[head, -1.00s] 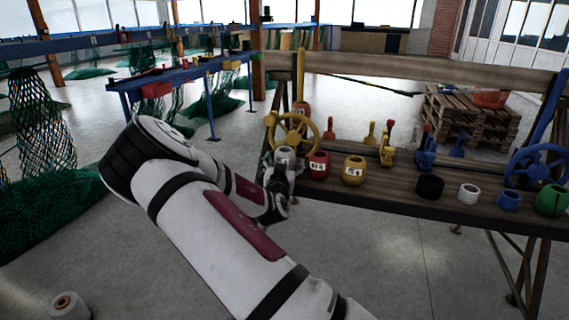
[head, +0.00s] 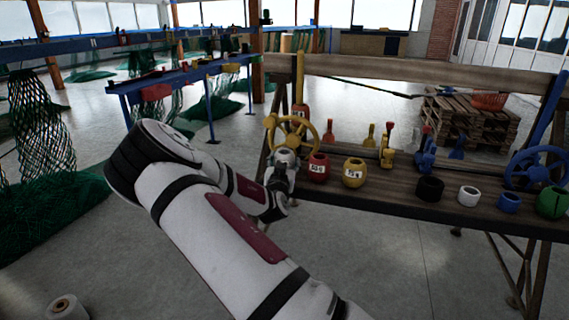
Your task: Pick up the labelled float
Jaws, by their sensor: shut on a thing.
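A small pale grey-white float (head: 287,155) is at the left end of the wooden bench, in front of the yellow handwheel. My gripper (head: 283,170) is around it and shut on it. The fingers hide most of the float, and I cannot make out a label on it or whether it touches the bench. Just to the right stand a red float (head: 319,169) and a yellow float (head: 354,173), both upright with white labels on their fronts.
The yellow handwheel (head: 291,133) stands close behind my gripper.

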